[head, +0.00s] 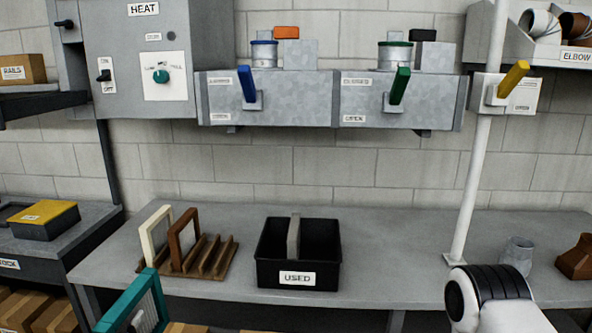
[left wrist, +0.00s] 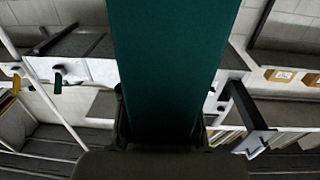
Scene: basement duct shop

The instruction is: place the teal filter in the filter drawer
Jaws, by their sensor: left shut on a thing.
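The teal filter (head: 128,304), a flat frame with a grey mesh middle, is at the lower left of the head view, in front of the bench. It also fills the middle of the left wrist view (left wrist: 175,60) as a broad teal band. My left gripper (head: 137,321) is shut on the filter; only a small part of it shows at the bottom edge of the head view. Its dark fingers (left wrist: 160,125) show on both sides of the filter in the wrist view. I cannot clearly make out a filter drawer. My right gripper is out of view.
A wooden rack (head: 205,268) holds a cream and a brown frame on the bench (head: 375,270). A black "USED" bin (head: 265,272) stands beside it. Metal ducts (head: 300,100) with blue and green levers hang above. A white pole (head: 470,180) rises at right.

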